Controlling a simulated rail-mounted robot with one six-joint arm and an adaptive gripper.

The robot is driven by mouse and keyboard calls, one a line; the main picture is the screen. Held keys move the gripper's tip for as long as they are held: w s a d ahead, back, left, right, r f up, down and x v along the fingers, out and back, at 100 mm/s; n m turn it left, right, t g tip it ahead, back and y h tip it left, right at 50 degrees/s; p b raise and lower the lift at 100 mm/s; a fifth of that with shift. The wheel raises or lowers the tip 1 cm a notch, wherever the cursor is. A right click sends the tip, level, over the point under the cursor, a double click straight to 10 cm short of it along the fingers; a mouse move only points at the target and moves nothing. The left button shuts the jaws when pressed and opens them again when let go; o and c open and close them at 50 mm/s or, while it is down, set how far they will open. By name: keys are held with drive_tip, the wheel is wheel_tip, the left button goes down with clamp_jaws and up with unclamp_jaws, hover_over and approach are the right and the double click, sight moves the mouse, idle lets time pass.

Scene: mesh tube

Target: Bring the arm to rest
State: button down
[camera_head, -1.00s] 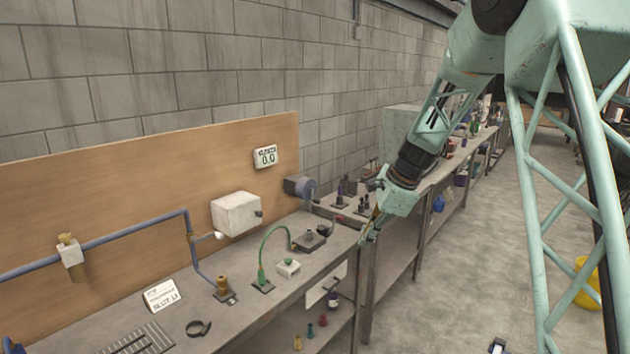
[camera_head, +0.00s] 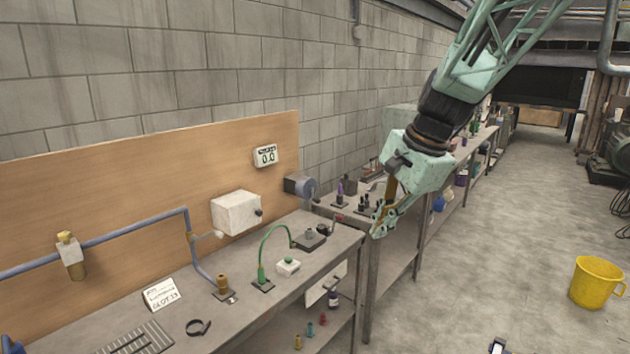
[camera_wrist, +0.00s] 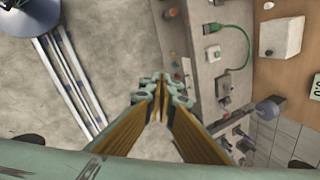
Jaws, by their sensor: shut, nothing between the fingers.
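My gripper (camera_head: 377,230) hangs at the end of my pale green arm, beside the right end of the near workbench (camera_head: 270,312) in the head view. It points downward and touches nothing that I can see. In the wrist view my gripper (camera_wrist: 163,84) has its fingertips together with nothing between them. Below it are the grey floor (camera_wrist: 60,110) and the bench edge to the right.
A second bench (camera_head: 398,240) with small parts stands behind my gripper. A yellow bucket (camera_head: 596,283) stands on the floor at right, with open floor around it.

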drive_tip(key=s+d+r+n+h, duration=0.1)
drive_tip(key=s+r+n, duration=0.2)
drive_tip(key=s, duration=0.8)
drive_tip(key=s+d+r+n, duration=0.1)
drive_tip(key=s+r+n, duration=0.2)
drive_tip(key=s, duration=0.8)
drive_tip(key=s+d+f+n+h, duration=0.1)
drive_tip(key=s+n, duration=0.2)
drive_tip(key=s, duration=0.7)
drive_tip(key=s+d+f+n+b, duration=0.1)
drive_tip(key=s+d+n, duration=0.1)
drive_tip(key=s, duration=0.8)
drive_tip(key=shift+s+d+n+t+h, duration=0.25)
drive_tip(key=shift+n+t+h, duration=0.15)
drive_tip(key=shift+n, duration=0.2)
